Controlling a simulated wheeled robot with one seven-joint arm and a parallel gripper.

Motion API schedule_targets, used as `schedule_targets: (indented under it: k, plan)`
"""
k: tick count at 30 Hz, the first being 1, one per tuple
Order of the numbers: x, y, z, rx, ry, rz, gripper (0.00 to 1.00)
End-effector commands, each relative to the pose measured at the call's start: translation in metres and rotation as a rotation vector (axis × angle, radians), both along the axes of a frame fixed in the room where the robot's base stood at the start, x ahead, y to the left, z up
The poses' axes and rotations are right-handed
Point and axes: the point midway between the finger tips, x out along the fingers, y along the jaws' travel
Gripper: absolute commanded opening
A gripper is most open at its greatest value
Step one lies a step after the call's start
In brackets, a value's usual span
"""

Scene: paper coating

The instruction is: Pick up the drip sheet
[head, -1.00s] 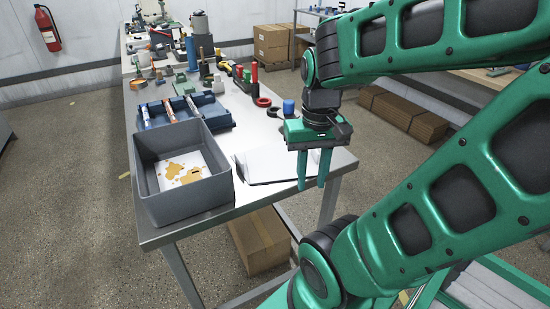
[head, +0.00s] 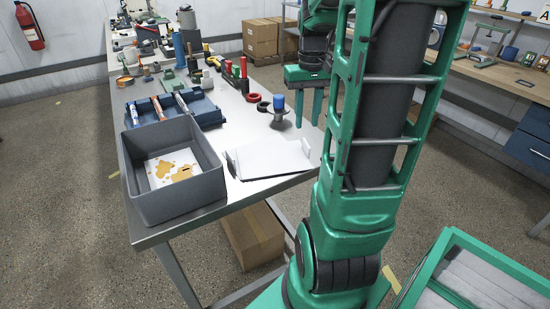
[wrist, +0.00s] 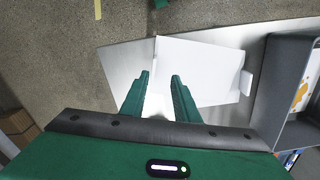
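A white sheet with orange-brown stains (head: 158,178) lies flat on the floor of an open grey bin (head: 181,203) at the near left of the table. A corner of this stained sheet (wrist: 302,88) shows at the right edge of the wrist view, and the bin wall hides the rest. Plain white paper (head: 272,157) lies on the table to the right of the bin. My gripper (head: 308,122) is open and empty, right of the bin, fingers pointing down. In the wrist view its fingertips (wrist: 160,74) are apart, with the plain paper (wrist: 205,68) beyond them.
A blue tray (head: 203,113) with several tubes stands behind the bin. A blue-capped piece (head: 279,104) and red rings (head: 254,97) stand behind the paper. A carton (head: 253,236) sits under the table. A green frame (head: 470,270) stands at the lower right.

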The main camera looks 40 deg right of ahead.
Motion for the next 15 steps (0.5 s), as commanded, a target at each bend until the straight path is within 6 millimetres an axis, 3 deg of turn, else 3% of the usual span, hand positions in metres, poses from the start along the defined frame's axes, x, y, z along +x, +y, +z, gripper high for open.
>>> schedule_targets:
  k: [1, 5, 15]
  plan:
    - [0.005, -0.011, -0.002, 0.003, -0.001, -0.002, 0.28]
    - [0.012, -0.025, -0.006, 0.007, -0.003, 0.002, 0.28]
    - [0.012, -0.026, -0.050, 0.009, -0.002, 0.004, 0.28]
